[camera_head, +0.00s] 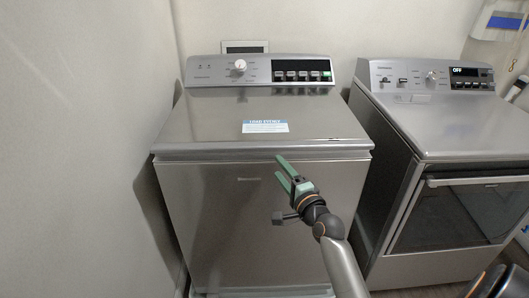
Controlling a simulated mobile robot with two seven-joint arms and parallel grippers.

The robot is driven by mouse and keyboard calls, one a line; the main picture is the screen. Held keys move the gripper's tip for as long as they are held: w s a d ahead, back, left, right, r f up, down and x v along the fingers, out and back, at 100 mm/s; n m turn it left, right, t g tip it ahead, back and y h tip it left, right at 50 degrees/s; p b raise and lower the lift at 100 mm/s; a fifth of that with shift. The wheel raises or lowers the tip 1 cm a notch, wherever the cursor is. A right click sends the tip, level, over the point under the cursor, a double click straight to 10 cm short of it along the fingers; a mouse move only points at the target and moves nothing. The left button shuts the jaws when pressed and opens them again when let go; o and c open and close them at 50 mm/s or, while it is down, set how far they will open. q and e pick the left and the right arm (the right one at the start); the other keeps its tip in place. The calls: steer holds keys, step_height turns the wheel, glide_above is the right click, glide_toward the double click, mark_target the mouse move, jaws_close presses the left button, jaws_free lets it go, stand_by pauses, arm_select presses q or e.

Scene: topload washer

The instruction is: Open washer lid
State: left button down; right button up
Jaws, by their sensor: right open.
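The topload washer (215,215) stands in the middle of the view, with its control panel (262,71) at the back. Its lid (200,115) lies flat and closed, with a blue-and-white label (265,127) on it. My right gripper (281,167) has green fingers that are apart, with nothing between them. Its fingertips are at the lid's front edge in the picture; I cannot tell whether they touch it. My left gripper is not in view.
A second appliance (470,140) with a dark front window and an "OFF" display stands to the right, across a narrow gap. A pale wall (75,140) runs close along the washer's left side.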

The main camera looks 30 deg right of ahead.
mark_target(264, 150)
steer(key=w, duration=0.3)
steer(key=w+d, duration=0.1)
steer(key=w, duration=0.6)
steer(key=shift+d+b, duration=0.25)
steer(key=shift+b, duration=0.15)
jaws_close()
stand_by(0.9)
